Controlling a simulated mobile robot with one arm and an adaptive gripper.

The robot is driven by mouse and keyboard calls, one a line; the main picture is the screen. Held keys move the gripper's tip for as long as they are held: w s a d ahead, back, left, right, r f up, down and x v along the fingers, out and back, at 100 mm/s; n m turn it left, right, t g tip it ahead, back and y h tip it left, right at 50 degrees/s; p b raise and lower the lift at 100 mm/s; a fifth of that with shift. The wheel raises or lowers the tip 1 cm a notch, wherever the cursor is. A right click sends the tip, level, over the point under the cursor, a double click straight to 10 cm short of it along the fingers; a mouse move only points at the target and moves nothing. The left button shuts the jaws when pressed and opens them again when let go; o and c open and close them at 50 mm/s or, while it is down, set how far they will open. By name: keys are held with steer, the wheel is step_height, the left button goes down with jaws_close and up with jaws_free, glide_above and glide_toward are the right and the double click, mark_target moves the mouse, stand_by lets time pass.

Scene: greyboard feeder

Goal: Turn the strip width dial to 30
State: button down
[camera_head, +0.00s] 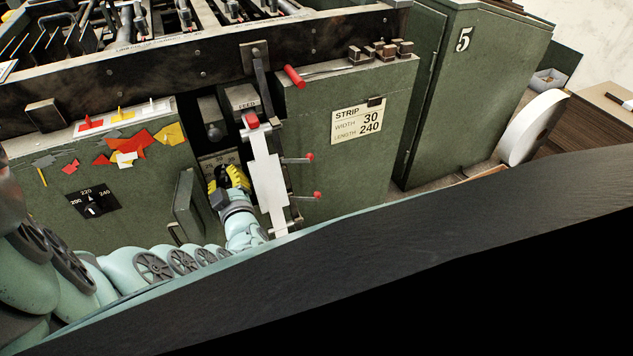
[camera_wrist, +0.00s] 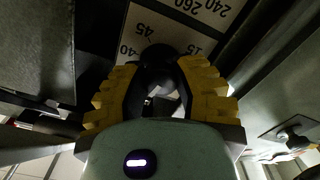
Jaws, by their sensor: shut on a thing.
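The strip width dial's pale number plate (camera_head: 213,162) sits in a recess of the green machine, with small numbers along its top. In the wrist view the plate (camera_wrist: 147,22) shows 45, 40 and 15, plus 260 and 240 further up. My gripper (camera_head: 229,177), with yellow fingers, reaches into the recess. In the wrist view my gripper (camera_wrist: 160,78) is shut on the dark round dial knob (camera_wrist: 160,53). The fingers cover much of the knob, so I cannot read its pointer. A card (camera_head: 358,120) reads STRIP, WIDTH 30, LENGTH 240.
A small open door (camera_head: 187,204) stands left of the recess. A white panel (camera_head: 268,180) with a red top and red-tipped levers (camera_head: 305,158) is close on the right. Another dial (camera_head: 92,202), marked 200, 220 and 240, is at the left.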

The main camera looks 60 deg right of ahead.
steer(key=shift+n, duration=1.2)
steer(key=c, duration=0.9)
jaws_free()
steer(key=shift+c, duration=0.2)
